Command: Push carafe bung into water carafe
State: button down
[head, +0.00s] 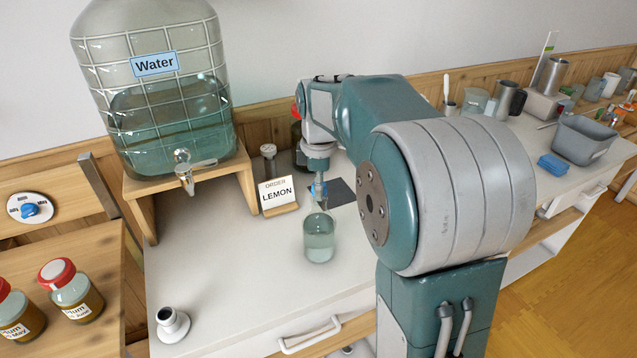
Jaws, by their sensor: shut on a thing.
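The water carafe (319,241) is a clear glass vessel with pale blue-green water in it. It stands upright on the white counter, left of my arm. My gripper (320,197) points down right over the carafe's mouth. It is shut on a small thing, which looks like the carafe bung. The bung is mostly hidden between the fingers, and I cannot tell how far it sits in the neck.
A large water jar (160,95) with a tap stands on a wooden stand (190,178). A "LEMON" order card (277,193) stands behind the carafe. A small white holder (172,324) is at front left. The counter (235,275) between is clear. Red-lidded jars (72,290) stand far left.

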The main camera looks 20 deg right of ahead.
jog(key=shift+f, duration=0.65)
dwell(0.3)
jog(key=shift+c, duration=0.9)
grip_release()
jog(key=shift+o, duration=0.9)
jog(key=shift+r, duration=2.35)
notch_tip(320, 180, up, 12)
jog(key=shift+f, duration=0.1)
